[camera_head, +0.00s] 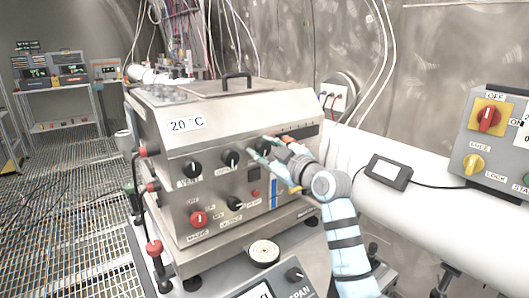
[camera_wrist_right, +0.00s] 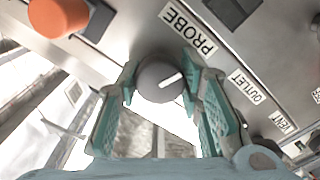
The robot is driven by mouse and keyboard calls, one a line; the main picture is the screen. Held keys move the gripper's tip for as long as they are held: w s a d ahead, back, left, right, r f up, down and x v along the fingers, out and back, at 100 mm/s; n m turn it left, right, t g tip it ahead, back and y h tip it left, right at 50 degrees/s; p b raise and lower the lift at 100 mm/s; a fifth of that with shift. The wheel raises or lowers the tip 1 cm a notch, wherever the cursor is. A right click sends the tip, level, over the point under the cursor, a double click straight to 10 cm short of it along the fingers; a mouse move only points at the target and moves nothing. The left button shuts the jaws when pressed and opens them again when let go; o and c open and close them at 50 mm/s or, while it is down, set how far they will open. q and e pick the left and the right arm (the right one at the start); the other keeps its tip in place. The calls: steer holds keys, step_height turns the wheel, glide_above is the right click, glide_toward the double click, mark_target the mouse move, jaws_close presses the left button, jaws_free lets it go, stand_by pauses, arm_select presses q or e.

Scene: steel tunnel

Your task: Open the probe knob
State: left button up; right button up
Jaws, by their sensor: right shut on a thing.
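The probe knob (camera_wrist_right: 160,80) is a round dark grey knob with a white pointer line, below the PROBE label (camera_wrist_right: 188,27) in the right wrist view. Its pointer slants toward the upper right of that view. My right gripper (camera_wrist_right: 160,84) has its two teal fingers on either side of the knob and is shut on it. In the head view my right gripper (camera_head: 265,150) reaches the upper right of the steel machine's front (camera_head: 222,143), and the probe knob there is partly hidden by the fingers. My left gripper is not in view.
Other black knobs (camera_head: 230,158) and a red knob (camera_head: 199,218) sit on the same panel. An orange knob (camera_wrist_right: 58,14) is at the wrist view's upper left. A control box (camera_head: 497,140) with red and yellow switches stands at the right. Grated floor (camera_head: 70,190) lies open at left.

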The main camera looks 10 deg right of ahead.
steer(key=shift+f, duration=0.15)
stand_by(0.4)
steer(key=o, duration=1.2)
steer(key=shift+c, duration=0.2)
steer(key=v, duration=1.2)
